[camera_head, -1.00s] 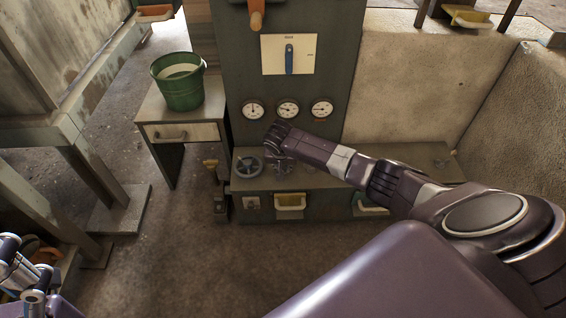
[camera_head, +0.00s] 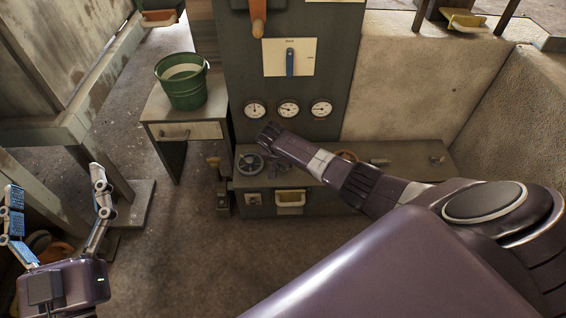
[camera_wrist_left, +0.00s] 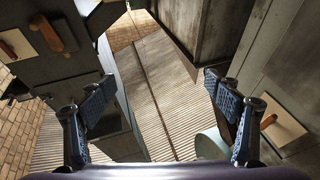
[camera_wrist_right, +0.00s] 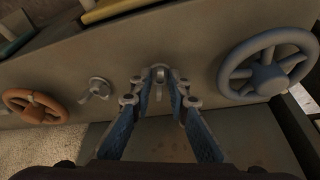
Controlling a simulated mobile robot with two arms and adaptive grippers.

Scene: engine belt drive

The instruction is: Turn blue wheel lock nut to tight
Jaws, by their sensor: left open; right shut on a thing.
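The blue wheel (camera_wrist_right: 268,63), a blue-grey handwheel with spokes, is at the right of the right wrist view. It also shows on the ledge in the head view (camera_head: 249,163). Its lock nut (camera_wrist_right: 160,72) is a small grey metal fitting left of the wheel. My right gripper (camera_wrist_right: 160,88) is shut on this nut, its fingertips partly hiding it. In the head view my right arm hides those fingertips. My left gripper (camera_head: 56,190) is open and empty, raised at the lower left, away from the machine.
An orange wheel (camera_wrist_right: 33,105) and another small grey nut (camera_wrist_right: 97,90) sit on the same ledge. Three gauges (camera_head: 288,109) and a blue lever (camera_head: 290,62) are on the panel above. A green bucket (camera_head: 183,85) stands on a side table (camera_head: 160,108).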

